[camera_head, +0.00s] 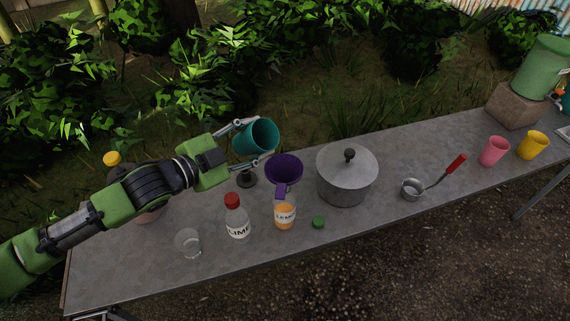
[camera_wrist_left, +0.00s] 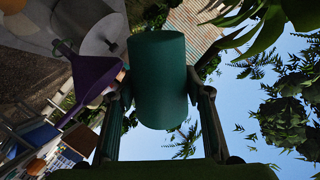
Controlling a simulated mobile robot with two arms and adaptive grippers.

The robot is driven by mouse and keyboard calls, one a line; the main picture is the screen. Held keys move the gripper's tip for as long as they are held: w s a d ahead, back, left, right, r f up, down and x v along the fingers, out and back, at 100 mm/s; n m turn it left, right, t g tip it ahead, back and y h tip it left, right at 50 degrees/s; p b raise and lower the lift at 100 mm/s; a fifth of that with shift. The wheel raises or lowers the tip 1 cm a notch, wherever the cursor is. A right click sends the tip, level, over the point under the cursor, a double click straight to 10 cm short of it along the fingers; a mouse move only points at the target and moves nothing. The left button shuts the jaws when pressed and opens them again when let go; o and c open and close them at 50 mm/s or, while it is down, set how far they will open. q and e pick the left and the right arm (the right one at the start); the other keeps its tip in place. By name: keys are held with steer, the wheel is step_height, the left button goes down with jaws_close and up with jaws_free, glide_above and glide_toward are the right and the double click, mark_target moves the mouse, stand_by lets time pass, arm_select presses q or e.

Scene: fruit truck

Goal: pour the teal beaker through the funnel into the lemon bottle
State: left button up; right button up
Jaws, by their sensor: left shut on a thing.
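My left gripper (camera_head: 246,149) is shut on the teal beaker (camera_head: 256,137) and holds it above the back of the table, tilted with its open mouth facing right and toward the camera. The beaker also shows between the fingers in the left wrist view (camera_wrist_left: 158,80). The funnel also shows in the left wrist view (camera_wrist_left: 92,75). My right gripper is not in view.
A lime bottle (camera_head: 237,222) with a red cap and a clear glass (camera_head: 188,243) stand left of the lemon bottle. A lidded grey pot (camera_head: 346,180) stands close on its right.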

arm_select(q)
steer(key=shift+w+a+r+n+p, duration=0.25)
steer(key=shift+r+n+p, duration=0.25)
steer(key=shift+p, duration=0.15)
steer(key=shift+w+a+f+n+h, duration=0.35)
steer(key=shift+a+f+n+h, duration=0.15)
steer(key=shift+a+f+n, duration=0.15)
step_height(320, 180, down, 7)
steer(key=w+a+n+h+b, duration=0.2)
steer(key=a+n+b, duration=0.1)
steer(key=n+b, duration=0.2)
steer(key=b, duration=0.2)
steer(key=shift+t+b, duration=0.3)
steer(key=shift+r+n, duration=0.25)
